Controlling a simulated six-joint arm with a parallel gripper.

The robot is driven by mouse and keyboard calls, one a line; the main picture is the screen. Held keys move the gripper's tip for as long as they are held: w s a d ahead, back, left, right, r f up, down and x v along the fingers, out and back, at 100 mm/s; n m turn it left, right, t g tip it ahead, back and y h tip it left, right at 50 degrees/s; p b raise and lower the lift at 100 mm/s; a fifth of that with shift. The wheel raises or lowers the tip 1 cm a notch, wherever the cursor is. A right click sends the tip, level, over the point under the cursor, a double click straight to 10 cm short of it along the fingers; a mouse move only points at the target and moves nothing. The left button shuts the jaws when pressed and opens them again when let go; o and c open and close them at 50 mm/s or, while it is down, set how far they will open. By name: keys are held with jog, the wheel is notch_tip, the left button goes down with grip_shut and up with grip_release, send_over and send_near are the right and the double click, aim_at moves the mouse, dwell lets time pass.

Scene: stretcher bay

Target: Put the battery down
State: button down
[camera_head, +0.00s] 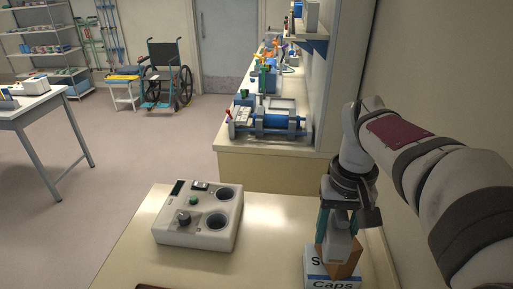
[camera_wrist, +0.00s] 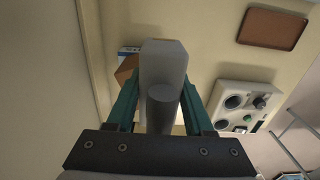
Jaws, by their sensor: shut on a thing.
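The battery is a pale grey block with a round grey stem. In the head view the battery (camera_head: 339,247) hangs upright below my gripper (camera_head: 338,220), at the right of the near table. In the wrist view the battery (camera_wrist: 163,65) sits between the two teal fingers of my gripper (camera_wrist: 160,100), which is shut on it. The battery appears in front of a white and blue box marked "Caps" (camera_head: 332,282) and a brown box (camera_head: 350,262). I cannot tell whether it touches them. The lower end of the battery is partly unclear.
A grey device (camera_head: 197,215) with two round wells, a knob and a green button stands on the near table (camera_head: 275,235), left of my gripper. A brown tray (camera_wrist: 272,28) lies near the table's front edge. Bare tabletop lies between device and boxes. A wall rises at right.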

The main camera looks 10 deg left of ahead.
jog(key=s+a+f, duration=0.1)
jog(key=a+f, duration=0.6)
jog(key=f, duration=0.1)
jog(key=s+a+f, duration=0.1)
jog(key=a+f, duration=0.6)
jog(key=s+a+f, duration=0.1)
jog(key=a+f, duration=0.6)
jog(key=f, duration=0.1)
jog(key=shift+s+f, duration=0.3)
jog(key=shift+f, duration=2)
jog(key=shift+f, duration=0.1)
jog(key=c, duration=0.6)
grip_release()
jog(key=shift+o, duration=0.2)
